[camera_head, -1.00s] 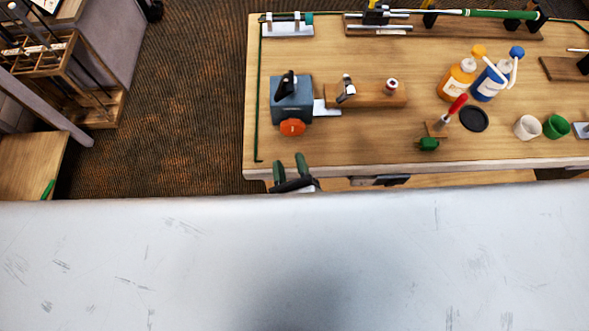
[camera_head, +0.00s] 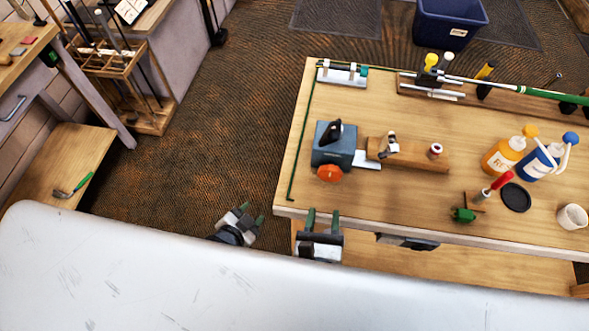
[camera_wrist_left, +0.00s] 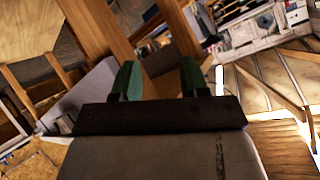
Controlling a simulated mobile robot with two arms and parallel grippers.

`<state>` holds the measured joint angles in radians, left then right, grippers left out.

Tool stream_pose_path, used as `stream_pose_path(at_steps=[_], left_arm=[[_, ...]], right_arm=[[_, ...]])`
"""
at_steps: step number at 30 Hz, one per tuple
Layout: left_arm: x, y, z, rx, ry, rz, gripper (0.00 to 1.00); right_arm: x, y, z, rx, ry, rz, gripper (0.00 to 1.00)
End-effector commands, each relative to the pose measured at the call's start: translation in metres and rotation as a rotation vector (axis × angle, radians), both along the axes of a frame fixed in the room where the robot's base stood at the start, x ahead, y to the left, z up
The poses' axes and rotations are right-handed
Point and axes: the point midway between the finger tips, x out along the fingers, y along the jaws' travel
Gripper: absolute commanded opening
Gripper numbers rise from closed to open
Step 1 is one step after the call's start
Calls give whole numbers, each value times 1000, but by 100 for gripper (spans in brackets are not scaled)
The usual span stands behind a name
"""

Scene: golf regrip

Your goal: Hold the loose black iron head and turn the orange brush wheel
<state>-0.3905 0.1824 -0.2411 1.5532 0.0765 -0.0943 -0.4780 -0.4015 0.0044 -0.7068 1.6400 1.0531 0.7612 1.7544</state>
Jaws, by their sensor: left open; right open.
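The orange brush wheel (camera_head: 330,173) is on the front of a blue-grey box (camera_head: 334,146) on the workbench. A black piece (camera_head: 336,131) stands on top of that box; it may be the black iron head, but it is too small to be sure. My left gripper (camera_head: 252,213) is open and empty over the floor, left of the bench. In the left wrist view its green fingers (camera_wrist_left: 160,70) are apart with nothing between them. My right gripper (camera_head: 323,214) is open and empty at the bench's front edge, below the wheel and apart from it.
A wooden block (camera_head: 410,153) with a small metal head (camera_head: 389,145) lies right of the box. Orange (camera_head: 502,157) and blue (camera_head: 540,160) bottles stand further right, with a red-handled tool (camera_head: 501,181) and green block (camera_head: 463,215). A club rack (camera_head: 120,80) stands left.

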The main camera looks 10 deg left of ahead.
Motion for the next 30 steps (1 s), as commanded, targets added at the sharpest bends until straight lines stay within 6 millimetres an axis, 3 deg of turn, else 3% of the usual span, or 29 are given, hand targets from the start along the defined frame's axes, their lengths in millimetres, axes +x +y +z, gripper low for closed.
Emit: stream_pose_path(at_steps=[1,6,9,15,19,23,30], left_arm=[[11,-5,29,5,-77,-25,45],[31,-25,126,36,-324,-102,45],[29,-55,173,57,-428,-173,45],[14,-102,236,98,-558,-278,45],[8,-115,257,111,-604,-307,45],[10,-121,264,115,-618,-315,45],[43,-138,264,115,-619,-313,45]], right_arm=[[0,0,0,0,0,0,43],[0,0,0,-1,0,0,43],[0,0,0,-1,0,0,43],[0,0,0,-1,0,0,43],[0,0,0,-1,0,0,43],[0,0,0,-1,0,0,43],[0,0,0,-1,0,0,43]])
